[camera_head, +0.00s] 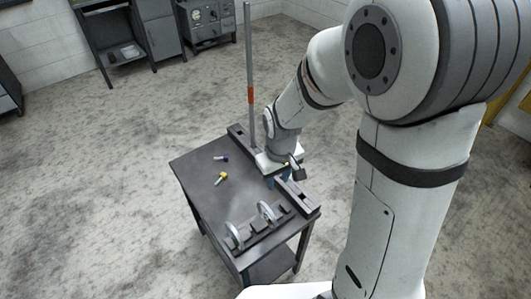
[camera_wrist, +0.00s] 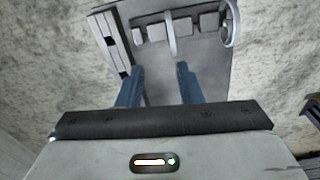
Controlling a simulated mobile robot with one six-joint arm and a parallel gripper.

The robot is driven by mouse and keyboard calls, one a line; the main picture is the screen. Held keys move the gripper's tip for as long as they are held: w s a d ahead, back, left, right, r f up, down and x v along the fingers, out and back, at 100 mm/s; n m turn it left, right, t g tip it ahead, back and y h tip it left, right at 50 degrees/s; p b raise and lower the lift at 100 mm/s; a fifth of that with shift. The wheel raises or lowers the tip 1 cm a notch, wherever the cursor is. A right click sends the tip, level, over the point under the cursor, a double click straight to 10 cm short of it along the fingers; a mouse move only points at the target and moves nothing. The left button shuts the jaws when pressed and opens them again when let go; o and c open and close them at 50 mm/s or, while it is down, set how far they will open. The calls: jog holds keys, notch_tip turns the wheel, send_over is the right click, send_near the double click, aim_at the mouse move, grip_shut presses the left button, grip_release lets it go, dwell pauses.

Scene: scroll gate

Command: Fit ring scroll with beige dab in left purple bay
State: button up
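My gripper (camera_wrist: 159,70) is open in the wrist view, its two blue fingers apart with nothing seen between them. In the head view my gripper (camera_head: 274,183) hangs over the right part of the dark table (camera_head: 200,190), partly hidden by my wrist. Two small objects lie on the table's left half: a dark purple-blue and white piece (camera_head: 220,158) and a yellow and white piece (camera_head: 221,179). I cannot make out a beige dab on either, nor which is the ring scroll. No purple bay can be told apart at this size.
Two pale arches, a left one (camera_head: 234,235) and a right one (camera_head: 267,211), stand among grey blocks at the table's front edge. A slotted dark rail (camera_head: 297,196) lies to the right. A tall grey pole (camera_head: 249,60) rises behind. The table's middle is clear.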

aim_at(267, 207)
jog(key=shift+n+g, duration=0.3)
jog(key=shift+n, duration=0.4)
jog(key=a+f+b, duration=0.1)
jog(key=f+b, duration=0.1)
jog(key=f, duration=0.3)
jog(key=a+f+b, duration=0.1)
jog(key=f+b, duration=0.2)
jog(key=f, duration=0.2)
jog(key=w+f+b, duration=0.1)
jog(key=f+b, duration=0.2)
jog(key=f, duration=0.3)
jog(key=shift+a, duration=0.4)
jog(key=shift+r, duration=0.1)
jog(key=shift+c, duration=0.2)
grip_shut()
jog(key=shift+r, duration=0.2)
jog(key=shift+s+r+p, duration=0.1)
jog(key=shift+r+p, duration=0.8)
jog(key=shift+r, duration=0.35)
